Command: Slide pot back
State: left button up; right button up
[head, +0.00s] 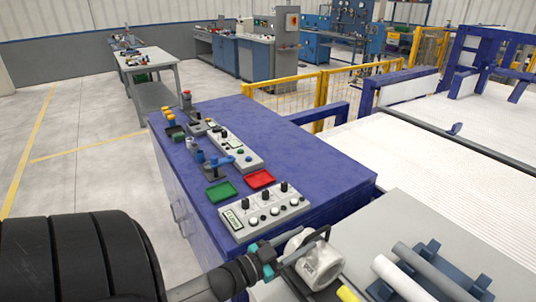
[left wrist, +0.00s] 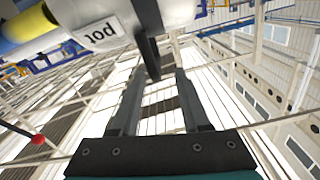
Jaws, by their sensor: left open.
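The white pot (head: 322,268) stands on the light grey surface at the bottom of the head view. In the left wrist view the pot (left wrist: 180,12) shows at the top, with its "pot" label facing the camera. A dark bar (left wrist: 150,55), perhaps its handle, reaches down from it toward the space between the fingertips. My left gripper (head: 302,246) is at the pot's left side, open; its fingers also show in the left wrist view (left wrist: 158,75). I cannot tell whether they touch the pot. My right gripper is out of view.
A yellow pipe (head: 347,294) and grey pipes (head: 430,268) on a dark blue rack (head: 473,287) lie right of the pot. A blue cabinet (head: 325,165) with a button panel (head: 264,211), a green tray (head: 220,191) and a red tray (head: 260,179) stands behind.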

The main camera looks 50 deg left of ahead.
pick_arm(q)
jog(key=s+a, duration=0.1)
jog(key=s, duration=0.8)
jog(key=shift+s+a, duration=0.25)
jog(key=shift+s, duration=0.1)
